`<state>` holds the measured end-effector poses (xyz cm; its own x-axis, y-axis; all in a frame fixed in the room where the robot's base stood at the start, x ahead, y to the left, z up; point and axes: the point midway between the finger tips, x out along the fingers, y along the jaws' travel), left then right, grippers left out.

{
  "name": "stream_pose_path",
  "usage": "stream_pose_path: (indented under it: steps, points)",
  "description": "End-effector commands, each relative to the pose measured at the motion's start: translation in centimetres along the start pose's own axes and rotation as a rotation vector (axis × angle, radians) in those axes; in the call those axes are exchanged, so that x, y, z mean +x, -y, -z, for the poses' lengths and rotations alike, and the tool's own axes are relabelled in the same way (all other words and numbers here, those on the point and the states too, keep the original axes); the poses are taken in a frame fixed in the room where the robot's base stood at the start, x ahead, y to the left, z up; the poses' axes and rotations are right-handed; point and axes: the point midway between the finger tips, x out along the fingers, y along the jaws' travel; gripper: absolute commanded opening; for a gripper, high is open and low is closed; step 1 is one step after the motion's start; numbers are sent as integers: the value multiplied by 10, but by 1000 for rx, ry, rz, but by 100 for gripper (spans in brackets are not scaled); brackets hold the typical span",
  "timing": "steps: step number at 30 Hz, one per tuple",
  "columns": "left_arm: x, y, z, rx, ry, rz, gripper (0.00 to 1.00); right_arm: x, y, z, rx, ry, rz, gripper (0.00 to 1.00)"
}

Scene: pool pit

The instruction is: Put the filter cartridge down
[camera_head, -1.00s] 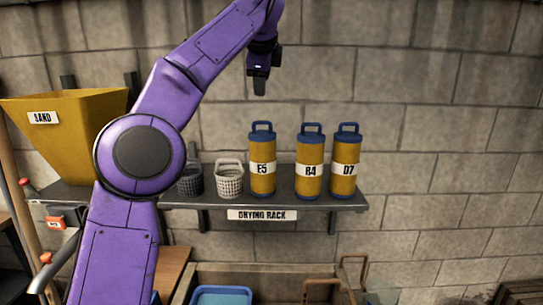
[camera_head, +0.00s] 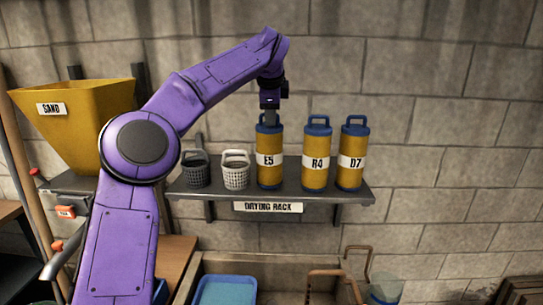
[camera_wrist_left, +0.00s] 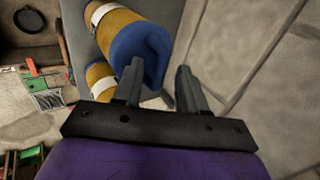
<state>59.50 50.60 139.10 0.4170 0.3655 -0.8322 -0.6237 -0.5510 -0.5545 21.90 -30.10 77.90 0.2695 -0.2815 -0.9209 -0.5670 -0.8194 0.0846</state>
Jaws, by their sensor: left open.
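Three yellow filter cartridges with blue caps and loop handles stand upright on the drying rack (camera_head: 285,193): E5 (camera_head: 269,172), R4 (camera_head: 315,172) and D7 (camera_head: 351,170). My left gripper (camera_head: 269,112) points down at the top of E5, right at its handle. In the left wrist view my left gripper (camera_wrist_left: 160,66) has its two fingers spread, with the blue cap of a cartridge (camera_wrist_left: 138,45) at and beyond them. I cannot tell whether the fingers touch the handle, which is largely hidden in the head view. My right gripper is not in view.
A dark basket (camera_head: 196,173) and a white basket (camera_head: 235,172) stand left of E5 on the rack. A yellow sand hopper (camera_head: 85,120) is at the left. A blue tray (camera_head: 224,291) lies below. The rack's right end is close beside D7.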

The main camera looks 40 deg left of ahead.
Motion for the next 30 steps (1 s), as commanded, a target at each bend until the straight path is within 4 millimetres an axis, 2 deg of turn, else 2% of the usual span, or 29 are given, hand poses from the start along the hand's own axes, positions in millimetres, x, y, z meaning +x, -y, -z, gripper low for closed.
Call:
stream_pose_path:
  steps: [1,3,5,30]
  points:
    - [0,0,0,0,0,0,41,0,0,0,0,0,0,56]
    - [0,0,0,1,0,0,18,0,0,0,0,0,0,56]
    - [0,0,0,1,0,0,0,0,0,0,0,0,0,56]
    - [0,0,0,1,1,0,0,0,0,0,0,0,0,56]
